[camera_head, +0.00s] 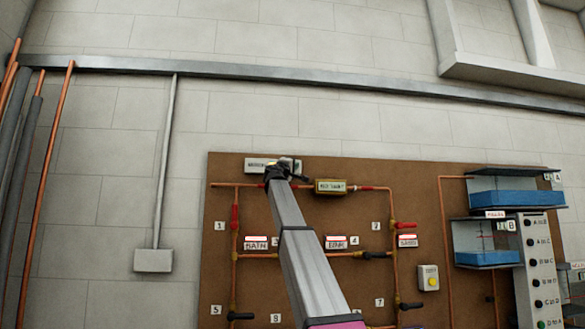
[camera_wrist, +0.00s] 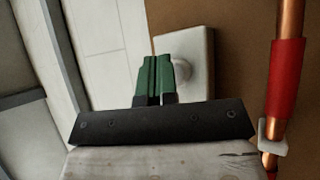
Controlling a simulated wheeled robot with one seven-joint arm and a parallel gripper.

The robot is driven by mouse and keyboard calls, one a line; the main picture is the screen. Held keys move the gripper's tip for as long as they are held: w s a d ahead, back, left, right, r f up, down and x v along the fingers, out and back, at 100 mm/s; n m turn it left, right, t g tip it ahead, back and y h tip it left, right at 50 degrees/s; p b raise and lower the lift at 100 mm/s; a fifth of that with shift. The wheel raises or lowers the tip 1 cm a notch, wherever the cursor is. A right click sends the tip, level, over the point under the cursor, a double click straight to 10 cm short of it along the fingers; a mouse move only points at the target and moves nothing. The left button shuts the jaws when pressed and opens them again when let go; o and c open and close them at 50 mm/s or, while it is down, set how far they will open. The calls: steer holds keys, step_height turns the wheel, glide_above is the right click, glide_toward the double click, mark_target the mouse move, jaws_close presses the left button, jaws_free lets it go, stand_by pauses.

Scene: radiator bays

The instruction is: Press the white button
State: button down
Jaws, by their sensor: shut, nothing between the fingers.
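In the wrist view, a pale box (camera_wrist: 196,42) is fixed to the brown board, with a round white button (camera_wrist: 185,71) standing out from its face. My gripper (camera_wrist: 157,61) is shut and empty, its green fingertips together in front of the box. The fingers cover the button's left part. I cannot tell whether they touch it. In the head view, my gripper (camera_head: 284,172) is at the top of the board, by a pale plate (camera_head: 258,164) with dark lettering. The button is not distinguishable there.
A copper pipe (camera_wrist: 288,45) with a red sleeve (camera_wrist: 285,82) runs close to the right of my gripper. The board (camera_head: 410,180) carries more pipes, valves and labels. A yellow button box (camera_head: 429,278) sits lower right.

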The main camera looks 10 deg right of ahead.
steer(key=shift+w, duration=0.4)
stand_by(0.3)
steer(key=shift+s, duration=0.95)
steer(key=s, duration=0.5)
stand_by(0.4)
stand_by(0.8)
